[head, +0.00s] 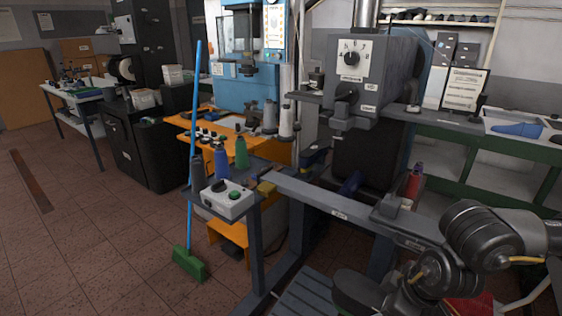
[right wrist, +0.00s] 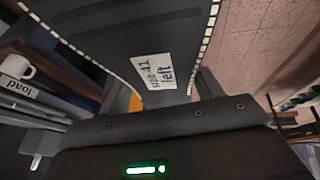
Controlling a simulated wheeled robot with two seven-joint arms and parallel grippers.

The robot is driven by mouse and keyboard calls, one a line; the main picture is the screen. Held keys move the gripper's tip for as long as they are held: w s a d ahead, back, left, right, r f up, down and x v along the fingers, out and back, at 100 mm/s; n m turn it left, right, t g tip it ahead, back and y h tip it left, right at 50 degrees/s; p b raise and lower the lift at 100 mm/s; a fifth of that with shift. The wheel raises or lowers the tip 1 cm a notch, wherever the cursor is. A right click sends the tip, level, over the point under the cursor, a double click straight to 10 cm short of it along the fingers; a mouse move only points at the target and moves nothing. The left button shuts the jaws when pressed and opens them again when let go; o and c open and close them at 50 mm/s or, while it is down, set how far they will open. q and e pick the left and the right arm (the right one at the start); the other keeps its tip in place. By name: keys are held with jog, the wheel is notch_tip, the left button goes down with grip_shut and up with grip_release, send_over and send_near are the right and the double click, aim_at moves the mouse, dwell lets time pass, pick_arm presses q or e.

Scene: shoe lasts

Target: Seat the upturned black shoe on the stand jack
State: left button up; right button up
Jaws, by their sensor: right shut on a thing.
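The black shoe (head: 358,291) is at the bottom of the head view, its dark sole side showing. In the right wrist view the shoe (right wrist: 120,35) fills the top, with pale stitching along its edges and a white label (right wrist: 154,79) reading "size 41 left". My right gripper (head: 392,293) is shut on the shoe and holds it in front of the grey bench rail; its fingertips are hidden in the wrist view. I cannot pick out the stand jack with certainty. My left gripper is not in view.
A grey rail (head: 345,211) runs across, with a control box (head: 227,200) at its left end and a red bottle (head: 414,184) near its right. A large grey machine (head: 372,75) stands behind. A blue-handled broom (head: 189,262) stands left. Tiled floor is open at left.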

jog(key=shift+w+a+r, duration=0.25)
jog(key=shift+w+r, duration=0.45)
jog(key=shift+r, duration=0.3)
jog(key=s+f, duration=0.3)
jog(key=f, duration=1)
jog(key=shift+s+f, duration=0.25)
jog(key=shift+f, duration=0.15)
